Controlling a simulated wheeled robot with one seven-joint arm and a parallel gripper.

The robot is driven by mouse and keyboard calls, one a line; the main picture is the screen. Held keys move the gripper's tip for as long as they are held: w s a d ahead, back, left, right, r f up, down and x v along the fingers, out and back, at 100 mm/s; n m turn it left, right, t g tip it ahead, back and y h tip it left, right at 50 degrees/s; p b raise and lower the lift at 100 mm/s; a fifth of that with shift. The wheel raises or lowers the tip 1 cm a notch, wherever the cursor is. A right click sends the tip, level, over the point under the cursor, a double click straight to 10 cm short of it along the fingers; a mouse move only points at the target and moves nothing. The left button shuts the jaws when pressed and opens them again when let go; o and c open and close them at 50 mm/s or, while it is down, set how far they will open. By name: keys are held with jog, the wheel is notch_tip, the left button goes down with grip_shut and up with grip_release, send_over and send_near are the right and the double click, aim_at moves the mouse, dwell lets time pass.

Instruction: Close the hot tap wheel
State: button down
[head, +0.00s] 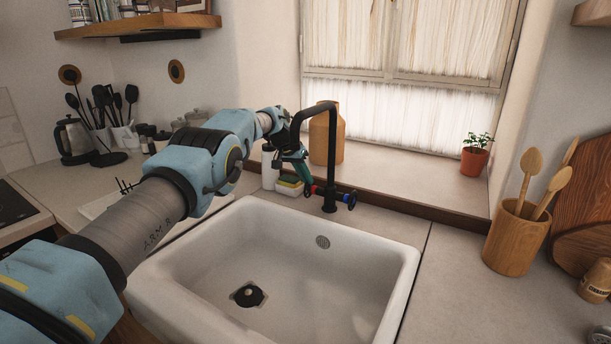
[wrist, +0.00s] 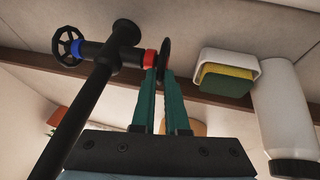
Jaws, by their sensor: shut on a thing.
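The black tap (head: 331,150) stands behind the sink. Its red-banded hot side (head: 313,189) points left and its blue-banded cold wheel (head: 351,200) points right. In the wrist view the hot tap wheel (wrist: 165,58) is a dark disc seen nearly edge-on beside the red band (wrist: 149,59). The spoked cold wheel (wrist: 68,44) is at upper left. My gripper (wrist: 158,74) has its green fingers at the hot wheel, shut on it. In the head view my gripper (head: 305,178) reaches the tap from the left and partly hides the hot wheel.
A white sink (head: 290,265) lies in front. A sponge holder (wrist: 228,74) and a white bottle (wrist: 284,115) stand close beside my gripper. A wooden vase (head: 326,135) is behind the tap. The counter right of the sink holds a utensil pot (head: 515,240).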

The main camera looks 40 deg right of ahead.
dwell(0.5)
jog(key=c, duration=0.9)
grip_release()
jog(key=shift+c, duration=0.2)
jog(key=s+b+v, duration=0.1)
jog(key=b+v, duration=0.4)
jog(key=v, duration=0.5)
jog(key=shift+w+r, duration=0.4)
jog(key=shift+w, duration=0.15)
jog(key=shift+a, duration=0.1)
